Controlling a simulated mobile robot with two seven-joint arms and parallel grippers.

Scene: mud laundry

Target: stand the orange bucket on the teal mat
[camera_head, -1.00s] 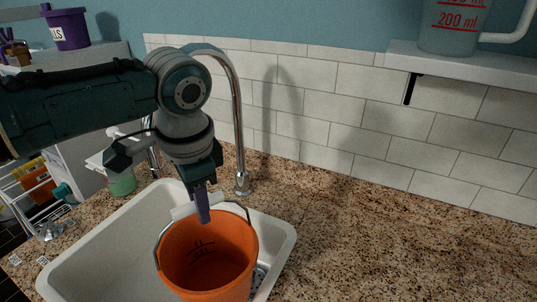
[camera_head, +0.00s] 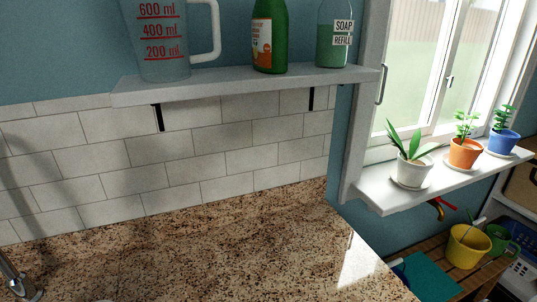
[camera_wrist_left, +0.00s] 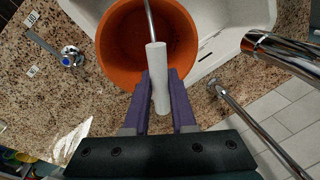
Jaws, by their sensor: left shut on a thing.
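In the left wrist view, my left gripper (camera_wrist_left: 160,88) is shut on the white grip (camera_wrist_left: 159,60) of the orange bucket's handle. The orange bucket (camera_wrist_left: 122,45) hangs open-topped below the jaws, over or in the white sink (camera_wrist_left: 225,20); I cannot tell whether it touches the sink. The teal mat (camera_head: 432,276) lies on a slatted wooden bench (camera_head: 468,275) at the lower right of the head view, partly cut off by the frame. The bucket and left gripper are out of the head view. My right gripper is not in view.
A yellow bucket (camera_head: 468,245) and a green can (camera_head: 500,240) stand beside the mat. The granite counter (camera_head: 230,260) is clear. Above are a shelf (camera_head: 240,86) with a jug and bottles, and a windowsill (camera_head: 440,178) with potted plants. A chrome tap (camera_wrist_left: 285,55) is near the bucket.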

